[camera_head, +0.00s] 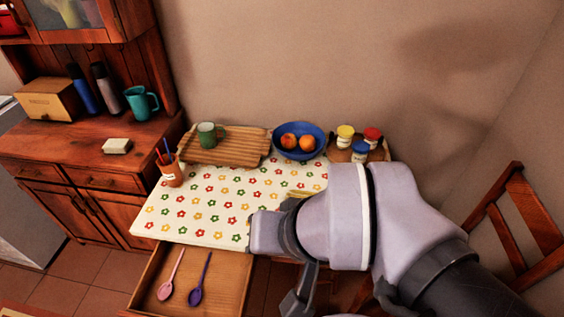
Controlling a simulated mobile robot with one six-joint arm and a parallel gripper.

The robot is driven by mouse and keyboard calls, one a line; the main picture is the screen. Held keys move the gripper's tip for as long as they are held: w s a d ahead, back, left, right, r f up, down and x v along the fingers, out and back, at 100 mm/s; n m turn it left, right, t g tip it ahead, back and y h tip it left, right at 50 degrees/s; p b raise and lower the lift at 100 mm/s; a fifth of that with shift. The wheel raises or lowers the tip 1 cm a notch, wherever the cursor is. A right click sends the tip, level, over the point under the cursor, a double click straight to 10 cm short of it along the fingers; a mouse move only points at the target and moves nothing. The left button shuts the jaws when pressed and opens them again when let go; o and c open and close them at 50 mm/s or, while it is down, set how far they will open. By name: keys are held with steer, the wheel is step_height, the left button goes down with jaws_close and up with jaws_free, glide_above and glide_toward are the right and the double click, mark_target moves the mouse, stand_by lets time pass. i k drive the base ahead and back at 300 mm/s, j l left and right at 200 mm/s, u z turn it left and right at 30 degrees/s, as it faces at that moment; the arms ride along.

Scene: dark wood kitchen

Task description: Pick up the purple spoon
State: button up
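The purple spoon (196,294) lies in an open wooden drawer (238,274) under the table, its bowl toward the front and its handle toward the table. A pink spoon (166,290) lies to its left, apart from it. My gripper (300,302) is to the right of the drawer and of both spoons, apart from the purple spoon. Only a dark grey part of it shows below my arm, so I cannot tell whether it is open or shut.
The table with a flowered cloth (190,220) holds a slatted tray (245,147) with a green mug (208,134), a blue bowl (283,150) with fruit, several lidded jars (345,136) and a terracotta cup (171,174). A wooden chair (525,215) stands right.

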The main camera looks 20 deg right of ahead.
mark_target(195, 297)
steer(key=u, duration=1.35)
steer(key=l+z, duration=0.15)
steer(key=z, duration=0.25)
steer(key=i+j+z, duration=0.1)
steer(key=j, duration=0.15)
steer(key=i+j+z, duration=0.1)
steer(key=j, duration=0.2)
steer(key=i+j, duration=0.1)
steer(key=j, duration=0.2)
steer(key=z, duration=0.05)
